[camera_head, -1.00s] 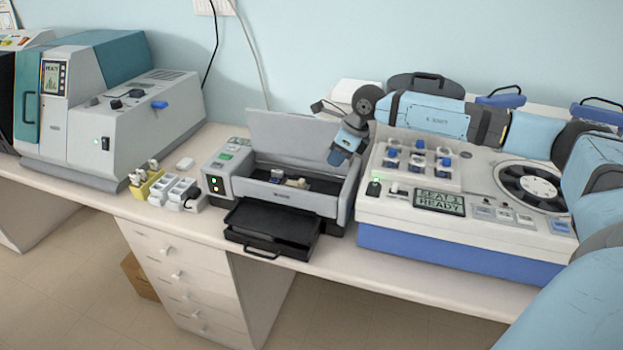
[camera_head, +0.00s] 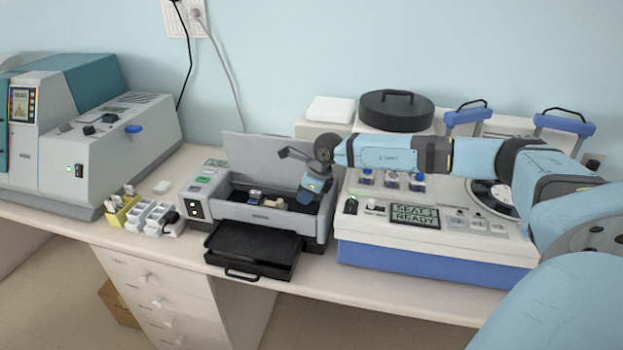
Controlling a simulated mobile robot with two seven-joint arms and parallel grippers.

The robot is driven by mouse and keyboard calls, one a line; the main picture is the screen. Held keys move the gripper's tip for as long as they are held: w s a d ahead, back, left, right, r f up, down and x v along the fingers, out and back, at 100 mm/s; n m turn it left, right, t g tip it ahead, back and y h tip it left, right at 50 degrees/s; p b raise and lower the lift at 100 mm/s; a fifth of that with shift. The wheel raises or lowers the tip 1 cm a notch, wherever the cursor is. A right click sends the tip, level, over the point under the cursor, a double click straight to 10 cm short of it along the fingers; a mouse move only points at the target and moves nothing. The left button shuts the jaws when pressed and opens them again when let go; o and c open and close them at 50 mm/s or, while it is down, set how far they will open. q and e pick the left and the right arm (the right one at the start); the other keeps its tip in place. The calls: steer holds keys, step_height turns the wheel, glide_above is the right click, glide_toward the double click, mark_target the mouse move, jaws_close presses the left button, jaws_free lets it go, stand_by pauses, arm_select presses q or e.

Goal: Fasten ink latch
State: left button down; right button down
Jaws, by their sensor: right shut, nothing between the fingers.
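The grey slide printer (camera_head: 262,214) stands on the bench with its lid (camera_head: 265,160) raised. Its open bay shows a small part with a blue top (camera_head: 255,194) and a pale beige part (camera_head: 279,203). I cannot tell which small part is the ink latch. My right gripper (camera_head: 304,200) points down at the right end of the open bay, close to its right wall. It is shut and empty, to the right of the beige part. Whether it touches the printer is unclear. My left gripper is not in view.
A black tray (camera_head: 250,245) sticks out from the printer front. A white and blue machine (camera_head: 440,250) with a round fan-like disc stands close on the right. Small yellow (camera_head: 122,215) and white racks stand on the left. A grey and teal machine (camera_head: 100,150) is farther left.

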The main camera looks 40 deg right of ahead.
mark_target(274, 203)
steer(key=w+a, duration=0.1)
steer(key=w+a+f+p, duration=0.1)
steer(key=shift+w, duration=0.4)
steer(key=shift+w+a+f, duration=0.1)
steer(key=shift+w+a, duration=0.15)
steer(key=shift+w, duration=0.2)
